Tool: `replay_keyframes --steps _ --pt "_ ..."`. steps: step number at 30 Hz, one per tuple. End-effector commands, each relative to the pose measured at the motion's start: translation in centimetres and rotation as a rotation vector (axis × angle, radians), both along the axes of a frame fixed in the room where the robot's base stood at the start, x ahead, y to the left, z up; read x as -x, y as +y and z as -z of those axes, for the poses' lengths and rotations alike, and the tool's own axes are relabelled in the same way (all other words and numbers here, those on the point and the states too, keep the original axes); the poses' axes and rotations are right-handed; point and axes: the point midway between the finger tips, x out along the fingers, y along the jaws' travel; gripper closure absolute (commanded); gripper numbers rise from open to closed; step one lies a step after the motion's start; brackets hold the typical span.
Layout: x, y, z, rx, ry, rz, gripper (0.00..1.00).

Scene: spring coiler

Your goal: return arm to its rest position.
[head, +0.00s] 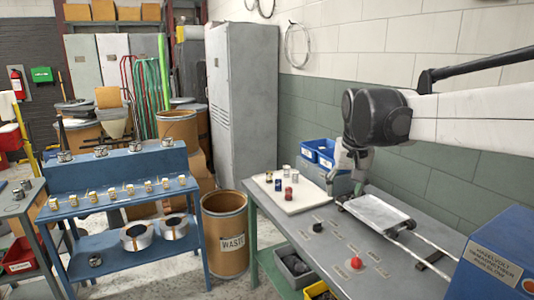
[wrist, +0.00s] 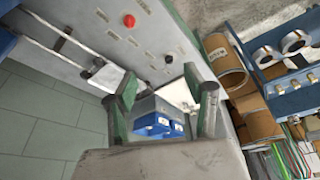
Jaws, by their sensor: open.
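My gripper (head: 346,178) hangs below the black wrist joint of my arm, which reaches in from the right above the grey table (head: 322,258). It is close to the blue bins at the table's back and beside the flat metal plate. In the wrist view my gripper (wrist: 167,86) shows two fingers spread wide apart, with nothing held between them. The blue bins and part of a white board show between and beyond the fingers. Part of the gripper's lower end is hard to make out in the head view.
Blue bins (head: 318,150) and a white board (head: 290,203) with several small cans stand at the table's back left. A metal plate on rails (head: 376,213), a red button (head: 355,263) and a blue box (head: 490,262) are nearer. A waste bin (head: 226,238) stands left; a wall is behind.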

Motion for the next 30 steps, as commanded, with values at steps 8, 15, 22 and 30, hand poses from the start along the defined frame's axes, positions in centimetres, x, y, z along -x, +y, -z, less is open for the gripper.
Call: replay_keyframes --steps 8,15,22,30 --pt "8.4 -0.1 0.3 -0.003 -0.078 -0.017 0.52" --pt "15.2 -0.1 2.1 -0.004 -0.147 -0.028 0.52" --pt "21.3 -0.1 5.2 -0.003 -0.213 -0.041 0.52" --pt "26.3 -0.1 8.9 0.0 -0.275 -0.051 0.52"
